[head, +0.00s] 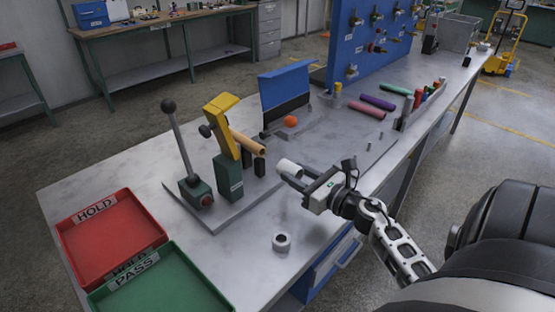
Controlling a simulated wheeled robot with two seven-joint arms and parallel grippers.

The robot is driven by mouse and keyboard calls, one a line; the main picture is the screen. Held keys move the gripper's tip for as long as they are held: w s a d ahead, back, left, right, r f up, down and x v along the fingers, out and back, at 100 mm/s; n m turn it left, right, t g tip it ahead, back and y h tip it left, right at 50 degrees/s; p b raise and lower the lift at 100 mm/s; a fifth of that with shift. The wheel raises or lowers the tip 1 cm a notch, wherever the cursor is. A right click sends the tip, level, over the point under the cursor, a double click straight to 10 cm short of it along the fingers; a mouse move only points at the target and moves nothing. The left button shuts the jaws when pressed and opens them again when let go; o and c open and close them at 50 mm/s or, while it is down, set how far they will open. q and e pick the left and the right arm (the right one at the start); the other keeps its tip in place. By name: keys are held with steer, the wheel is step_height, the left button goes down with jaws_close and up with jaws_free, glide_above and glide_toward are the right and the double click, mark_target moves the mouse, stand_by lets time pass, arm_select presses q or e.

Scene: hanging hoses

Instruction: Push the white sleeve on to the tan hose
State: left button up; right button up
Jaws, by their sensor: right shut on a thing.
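The tan hose (248,143) is a short tube that sticks out from the green and yellow clamp stand (228,155), its free end pointing right toward my right gripper. My right gripper (292,175) comes in from the right and is shut on the white sleeve (289,166), a short white cylinder. The sleeve is held above the table, to the right of the hose end, with a gap between them in the picture. The fingers hide part of the sleeve. My left gripper is not in view.
A lever (175,140) stands left of the clamp. A white ring-shaped piece (282,243) sits near the front edge. Red (72,256) and green (200,281) trays lie front left. An orange ball (291,121), a blue panel (286,84) and coloured tubes (378,102) are behind.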

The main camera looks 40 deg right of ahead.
mark_target(291, 169)
steer(key=shift+w, duration=0.25)
steer(key=shift+s+r, duration=0.1)
steer(key=shift+r, duration=0.1)
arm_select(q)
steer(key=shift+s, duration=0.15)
arm_select(e)
steer(key=shift+s, duration=0.25)
steer(key=shift+w+a+r+b, duration=0.15)
steer(key=shift+w+b, duration=0.2)
steer(key=shift+w, duration=1.75)
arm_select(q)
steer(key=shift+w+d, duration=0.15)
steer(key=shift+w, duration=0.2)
arm_select(e)
steer(key=shift+w+a, duration=0.1)
steer(key=shift+w, duration=0.8)
arm_select(q)
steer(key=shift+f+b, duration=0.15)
steer(key=shift+b, duration=0.15)
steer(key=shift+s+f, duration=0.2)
